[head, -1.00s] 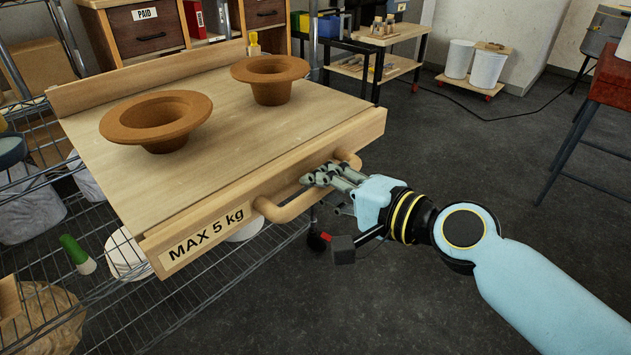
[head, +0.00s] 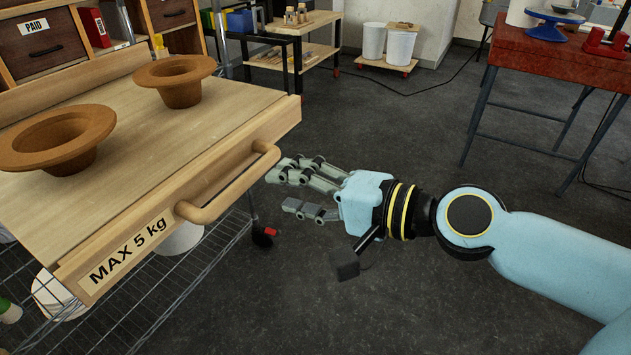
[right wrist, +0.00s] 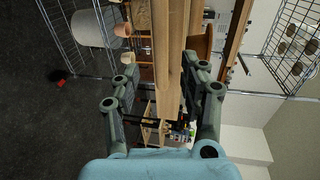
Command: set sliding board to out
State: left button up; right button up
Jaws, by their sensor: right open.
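The sliding board (head: 125,135) is a pale wooden board sticking out of the wire rack, with a "MAX 5 kg" label (head: 130,249) and a wooden bar handle (head: 232,185) on its front. Two brown hat-shaped pots (head: 181,82) (head: 57,140) stand on it. My right gripper (head: 279,189) is open and empty, just right of the handle with a gap between them. In the right wrist view the gripper (right wrist: 165,75) has its fingers spread, with the wooden front (right wrist: 168,40) seen beyond and between them. My left gripper is out of view.
A red table (head: 560,62) stands at the right. White bins (head: 400,47) sit on a low dolly at the back, beside a small wooden cart (head: 290,62). Wire shelves (head: 150,315) lie below the board.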

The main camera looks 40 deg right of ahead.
jog(key=shift+v, duration=1.9)
jog(key=w+d+f+g+h, duration=0.1)
jog(key=d+f, duration=0.1)
jog(key=f, duration=0.4)
jog(key=w+d+f+h, duration=0.2)
jog(key=f, duration=0.4)
jog(key=s+d+f+n+g+h, duration=0.15)
jog(key=s+f, duration=0.25)
jog(key=f, duration=0.6)
jog(key=s+d+f+n+g, duration=0.1)
jog(key=s+f+n+g, duration=0.2)
jog(key=f, duration=0.6)
jog(key=s+f+n+g, duration=0.2)
jog(key=s+f, duration=0.3)
jog(key=s, duration=0.4)
jog(key=s+f+n+g+h, duration=0.1)
jog(key=s+f+n+g, duration=0.2)
jog(key=s+f, duration=0.3)
jog(key=s+f+n+g, duration=0.3)
jog(key=s+f+n, duration=0.2)
jog(key=s, duration=0.7)
jog(key=shift+s+a+f+h, duration=0.3)
jog(key=shift+s+f+h, duration=0.05)
jog(key=shift+s+f, duration=0.1)
jog(key=shift+w, duration=0.1)
